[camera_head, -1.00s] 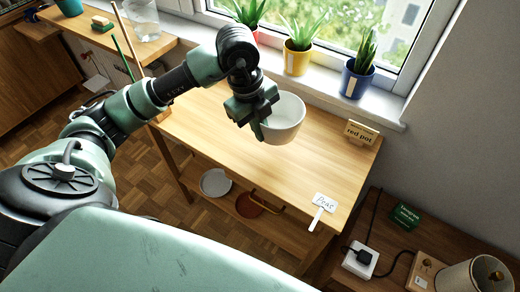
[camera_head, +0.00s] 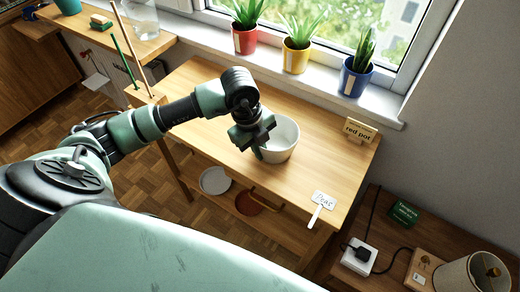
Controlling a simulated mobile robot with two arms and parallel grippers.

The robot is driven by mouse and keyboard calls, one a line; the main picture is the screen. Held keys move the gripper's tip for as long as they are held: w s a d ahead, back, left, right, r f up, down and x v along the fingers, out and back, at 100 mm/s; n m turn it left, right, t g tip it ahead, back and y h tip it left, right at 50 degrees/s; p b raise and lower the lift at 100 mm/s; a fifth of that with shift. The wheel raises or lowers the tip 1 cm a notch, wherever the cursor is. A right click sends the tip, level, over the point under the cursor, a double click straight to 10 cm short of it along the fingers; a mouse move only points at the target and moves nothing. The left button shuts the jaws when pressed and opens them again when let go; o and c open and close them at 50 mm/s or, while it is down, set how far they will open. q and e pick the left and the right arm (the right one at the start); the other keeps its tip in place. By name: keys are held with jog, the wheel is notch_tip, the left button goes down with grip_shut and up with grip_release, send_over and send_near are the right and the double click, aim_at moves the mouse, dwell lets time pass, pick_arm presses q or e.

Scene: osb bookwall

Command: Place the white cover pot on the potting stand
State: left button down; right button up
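The white cover pot (camera_head: 285,144) is upright at the wooden potting stand's top (camera_head: 325,160), near its middle. My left gripper (camera_head: 262,150) is at the pot's left rim, pointing down, and looks shut on its wall. The gripper body hides part of the rim and the far finger. The pot's base looks on or very close to the top; I cannot tell whether it touches. My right gripper is not in view.
A "red pot" sign (camera_head: 360,130) stands at the stand's back right, and a "Peas" label (camera_head: 322,202) lies at its front right edge. Red (camera_head: 245,40), yellow (camera_head: 296,58) and blue (camera_head: 355,78) plant pots line the windowsill. The stand's top around the pot is clear.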

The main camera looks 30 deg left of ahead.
pick_arm(q)
jog(key=c, duration=1.6)
grip_release()
jog(key=shift+r, duration=0.15)
jog(key=r, duration=0.4)
jog(key=s+a+r, duration=0.1)
jog(key=r, duration=0.2)
jog(key=r+b, duration=0.1)
jog(key=r, duration=0.3)
jog(key=shift+s+a+r, duration=0.25)
jog(key=shift+a+r, duration=0.05)
jog(key=shift+a, duration=0.05)
jog(key=shift+f, duration=0.1)
